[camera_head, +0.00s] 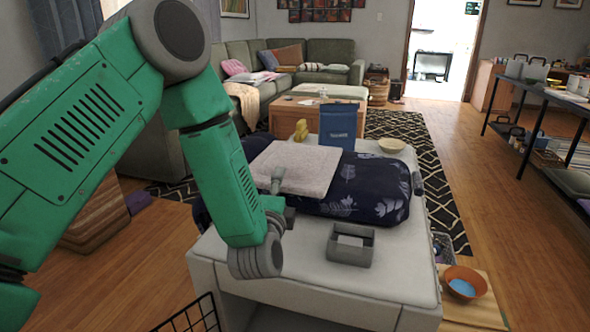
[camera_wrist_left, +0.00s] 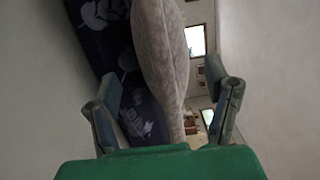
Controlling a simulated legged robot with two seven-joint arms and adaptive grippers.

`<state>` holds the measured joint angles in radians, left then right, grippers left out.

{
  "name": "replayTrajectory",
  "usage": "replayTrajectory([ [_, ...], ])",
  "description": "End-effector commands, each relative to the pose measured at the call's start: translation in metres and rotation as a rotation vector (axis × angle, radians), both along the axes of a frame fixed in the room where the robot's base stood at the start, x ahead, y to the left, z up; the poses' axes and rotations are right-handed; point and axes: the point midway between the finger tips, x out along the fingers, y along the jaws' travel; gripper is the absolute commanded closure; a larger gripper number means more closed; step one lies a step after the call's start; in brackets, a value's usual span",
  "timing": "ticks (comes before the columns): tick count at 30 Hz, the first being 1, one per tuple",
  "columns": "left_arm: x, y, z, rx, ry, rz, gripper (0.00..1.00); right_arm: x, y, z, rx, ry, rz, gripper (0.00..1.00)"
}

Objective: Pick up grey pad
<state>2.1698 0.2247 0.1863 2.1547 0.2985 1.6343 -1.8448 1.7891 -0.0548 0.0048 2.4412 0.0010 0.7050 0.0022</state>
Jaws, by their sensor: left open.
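The grey pad (camera_head: 300,166), a pale pinkish-grey slab, lies on top of a dark blue leaf-patterned cushion (camera_head: 375,191) on the white table. My left gripper (camera_head: 283,197) is at the pad's near left edge, with one finger seen over the pad. In the left wrist view, the gripper (camera_wrist_left: 165,98) is open. The pad (camera_wrist_left: 159,50) shows edge-on between the two fingers, with the cushion (camera_wrist_left: 112,50) beside it on the left. I cannot tell whether either finger touches the pad. My right gripper is not in view.
The white table (camera_head: 300,275) also holds a small grey open box (camera_head: 350,252), a blue bag (camera_head: 338,126), a yellow object (camera_head: 301,130) and a pale bowl (camera_head: 391,145). An orange bowl (camera_head: 463,283) stands lower at the right. Wooden floor (camera_head: 530,240) is clear at the right.

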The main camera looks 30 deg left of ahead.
Motion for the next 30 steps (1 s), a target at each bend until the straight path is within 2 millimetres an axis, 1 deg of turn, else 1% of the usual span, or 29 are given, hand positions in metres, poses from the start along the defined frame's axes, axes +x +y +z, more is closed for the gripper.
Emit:
replayTrajectory([
  [6, 0.026, 0.013, -0.005, -0.004, -0.004, 0.004, 0.29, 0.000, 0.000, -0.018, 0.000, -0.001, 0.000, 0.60],
  [10, 0.042, 0.019, -0.003, -0.002, -0.003, 0.002, 0.29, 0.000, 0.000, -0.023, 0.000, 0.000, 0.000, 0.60],
  [13, 0.047, 0.021, -0.002, 0.000, -0.002, -0.001, 0.29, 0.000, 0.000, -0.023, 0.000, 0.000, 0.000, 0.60],
  [19, 0.047, 0.021, -0.001, 0.001, -0.002, -0.001, 0.29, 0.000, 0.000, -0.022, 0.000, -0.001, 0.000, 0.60],
  [20, 0.047, 0.020, -0.001, 0.000, -0.001, -0.001, 0.36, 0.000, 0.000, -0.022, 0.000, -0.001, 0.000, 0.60],
  [21, 0.047, 0.020, -0.001, 0.000, -0.001, -0.001, 0.50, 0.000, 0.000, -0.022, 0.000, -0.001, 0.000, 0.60],
  [23, 0.047, 0.020, -0.001, 0.000, -0.001, -0.001, 0.69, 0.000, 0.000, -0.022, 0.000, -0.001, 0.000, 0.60],
  [30, 0.047, 0.020, -0.001, 0.000, -0.001, -0.001, 0.69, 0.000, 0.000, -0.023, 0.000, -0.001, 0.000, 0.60],
])
